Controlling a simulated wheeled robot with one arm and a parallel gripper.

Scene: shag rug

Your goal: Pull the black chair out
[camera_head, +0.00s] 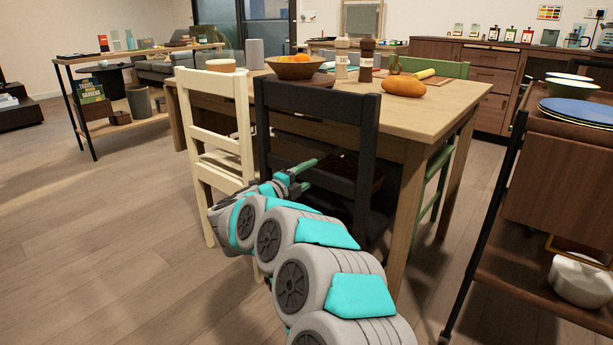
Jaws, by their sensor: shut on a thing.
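The black chair (318,98) stands upright at the near side of the wooden table (432,112), its back toward me. Its top slat is just in front of the table edge. My gripper (304,175) is at the lower part of the chair's backrest, near the left post, and is shut on the chair. The exact grip contact is small and partly hidden. My arm covers much of the chair's seat and legs.
A cream chair (217,140) stands close on the left. A green chair (437,155) is at the table's right side. A dark cart with plates (580,110) stands at the right. Open wooden floor (100,240) lies at left. A fruit bowl (293,68) sits on the table.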

